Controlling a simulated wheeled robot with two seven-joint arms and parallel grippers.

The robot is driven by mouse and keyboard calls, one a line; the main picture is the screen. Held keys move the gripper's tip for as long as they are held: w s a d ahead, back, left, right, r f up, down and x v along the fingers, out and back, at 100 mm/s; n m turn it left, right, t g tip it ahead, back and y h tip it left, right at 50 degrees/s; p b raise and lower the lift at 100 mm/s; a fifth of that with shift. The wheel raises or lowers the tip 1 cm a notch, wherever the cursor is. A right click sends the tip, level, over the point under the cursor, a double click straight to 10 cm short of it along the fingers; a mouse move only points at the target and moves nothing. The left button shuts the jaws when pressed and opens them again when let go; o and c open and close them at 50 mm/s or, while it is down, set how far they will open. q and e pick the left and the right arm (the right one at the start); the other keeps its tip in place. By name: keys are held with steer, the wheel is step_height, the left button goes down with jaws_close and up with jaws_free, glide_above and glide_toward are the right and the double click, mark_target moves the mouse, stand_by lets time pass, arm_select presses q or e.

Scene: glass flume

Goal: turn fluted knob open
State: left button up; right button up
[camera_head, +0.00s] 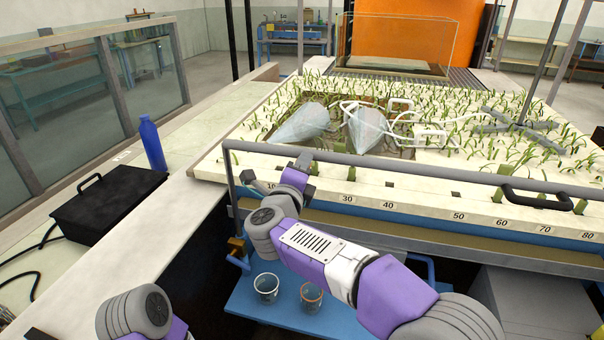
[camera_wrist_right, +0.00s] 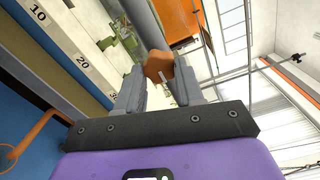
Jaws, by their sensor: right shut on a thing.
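The fluted knob (camera_wrist_right: 158,67) is orange-brown with a lobed edge and a pale mark on its face. It sits between the fingertips of my right gripper (camera_wrist_right: 160,80) in the right wrist view, and the gripper is shut on it. In the head view my right gripper (camera_head: 301,170) is at the front rail of the planted bed, and its wrist points away from me. The knob is hidden there behind the gripper. Only a link of my left arm shows at the lower left; its gripper is out of view.
The grey rail (camera_head: 400,172) runs along the bed's numbered front edge, with a black handle (camera_head: 537,197) at right. Two glass beakers stand on the blue shelf (camera_head: 245,298) below my right arm. A black case (camera_head: 108,205) and blue bottle (camera_head: 152,143) are on the left counter.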

stand_by(0.4)
steer(key=o, duration=1.1)
steer(key=shift+c, duration=0.2)
steer(key=v, duration=0.7)
steer(key=shift+s, duration=0.25)
steer(key=shift+a, duration=0.1)
